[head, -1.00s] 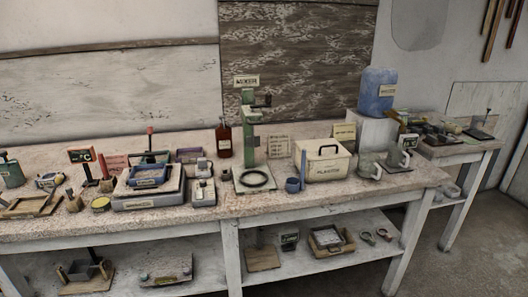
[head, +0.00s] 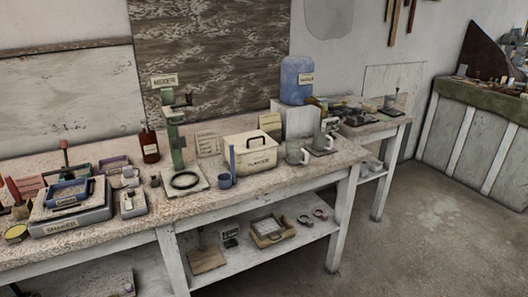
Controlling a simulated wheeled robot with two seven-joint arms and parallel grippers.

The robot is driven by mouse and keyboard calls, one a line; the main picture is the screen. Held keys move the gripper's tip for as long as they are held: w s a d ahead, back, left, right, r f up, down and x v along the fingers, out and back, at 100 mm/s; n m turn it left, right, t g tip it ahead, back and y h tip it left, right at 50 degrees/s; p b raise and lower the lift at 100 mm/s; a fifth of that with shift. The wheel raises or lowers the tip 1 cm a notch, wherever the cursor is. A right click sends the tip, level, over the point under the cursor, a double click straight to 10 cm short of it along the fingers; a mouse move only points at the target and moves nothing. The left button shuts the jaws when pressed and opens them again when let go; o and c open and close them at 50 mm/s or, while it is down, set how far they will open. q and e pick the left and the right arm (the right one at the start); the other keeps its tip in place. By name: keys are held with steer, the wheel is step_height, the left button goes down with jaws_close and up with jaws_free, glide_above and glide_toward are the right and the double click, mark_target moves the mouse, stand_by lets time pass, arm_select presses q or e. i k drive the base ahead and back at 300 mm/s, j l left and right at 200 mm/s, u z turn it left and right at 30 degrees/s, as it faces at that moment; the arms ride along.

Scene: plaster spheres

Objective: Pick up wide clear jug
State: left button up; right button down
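Two greyish, see-through jugs stand upright near the right end of the long workbench. The nearer, squatter jug (head: 294,154) looks like the wide clear jug and has its handle on the right. A taller jug (head: 321,138) stands just behind it to the right, its handle also on the right. Both are small in view, so their rims and contents are unclear. Neither of my grippers is in view.
A blue water container (head: 297,80) sits on a white block (head: 290,120) behind. The floor (head: 420,235) right of the workbench (head: 290,180) is clear.

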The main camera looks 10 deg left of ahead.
mark_target(298, 154)
steer(key=i+l+u, duration=0.15)
steer(key=u, duration=0.65)
steer(key=i+l+u, duration=0.2)
steer(key=l, duration=0.15)
steer(key=i+l+u, duration=0.2)
steer(key=l, duration=0.2)
steer(key=l+u, duration=0.2)
steer(key=l, duration=0.15)
steer(key=l+u, duration=0.2)
steer(key=l, duration=0.2)
steer(key=i+l, duration=0.1)
steer(key=l, duration=0.35)
steer(key=i+l, duration=0.1)
steer(key=l, duration=0.85)
steer(key=i+l+u, duration=0.1)
steer(key=l, duration=0.35)
steer(key=i, duration=0.05)
